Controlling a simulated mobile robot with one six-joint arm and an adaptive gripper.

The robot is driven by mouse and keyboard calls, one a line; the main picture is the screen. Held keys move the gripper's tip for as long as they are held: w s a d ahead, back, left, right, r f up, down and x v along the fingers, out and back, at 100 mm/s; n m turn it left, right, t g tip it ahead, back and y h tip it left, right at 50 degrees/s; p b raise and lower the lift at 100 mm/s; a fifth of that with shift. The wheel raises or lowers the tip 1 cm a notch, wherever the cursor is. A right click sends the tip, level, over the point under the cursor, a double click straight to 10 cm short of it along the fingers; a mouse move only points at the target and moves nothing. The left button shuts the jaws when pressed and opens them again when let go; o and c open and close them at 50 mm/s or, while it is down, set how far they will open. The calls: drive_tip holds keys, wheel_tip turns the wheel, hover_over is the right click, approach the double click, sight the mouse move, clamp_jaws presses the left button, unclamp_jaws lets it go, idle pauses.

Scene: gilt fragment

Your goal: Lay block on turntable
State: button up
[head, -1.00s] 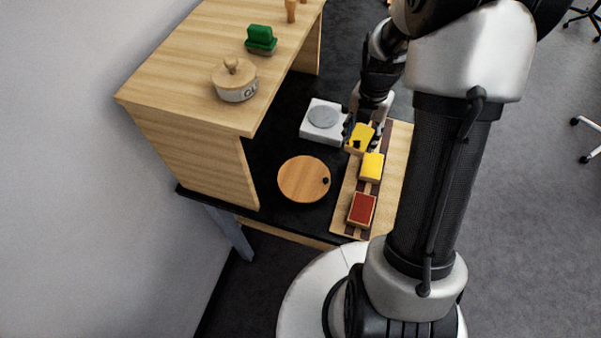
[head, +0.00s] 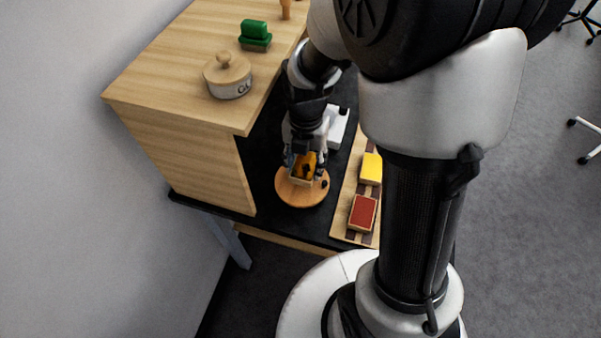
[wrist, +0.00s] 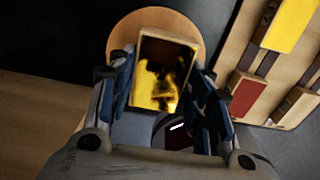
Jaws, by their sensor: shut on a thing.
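The block (head: 303,174) has a shiny gold-yellow face with dark patches and pale wood sides. My gripper (head: 305,165) is shut on it, with a finger on each side in the wrist view (wrist: 160,76). The block (wrist: 163,70) is over the round wooden turntable (head: 298,199), and the disc's rim (wrist: 128,32) shows behind it in the wrist view. I cannot tell whether the block touches the disc. The gripper and block hide part of the disc. A small dark knob (head: 325,183) sits near the disc's right edge.
A wooden board (head: 348,205) to the right carries a yellow-topped block (head: 371,168) and a red-topped block (head: 362,213). A white device (head: 338,128) stands behind, partly hidden. The wooden cabinet (head: 190,150), bearing a lidded pot (head: 228,78) and green brush (head: 255,36), rises close on the left.

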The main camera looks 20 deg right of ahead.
sight(301, 167)
drive_tip(key=shift+s+a, duration=0.1)
drive_tip(key=shift+a, duration=0.5)
drive_tip(key=shift+f+b, duration=1)
drive_tip(key=shift+f, duration=0.7)
drive_tip(key=shift+f, duration=0.2)
drive_tip(key=o, duration=1.1)
drive_tip(key=shift+c, duration=0.2)
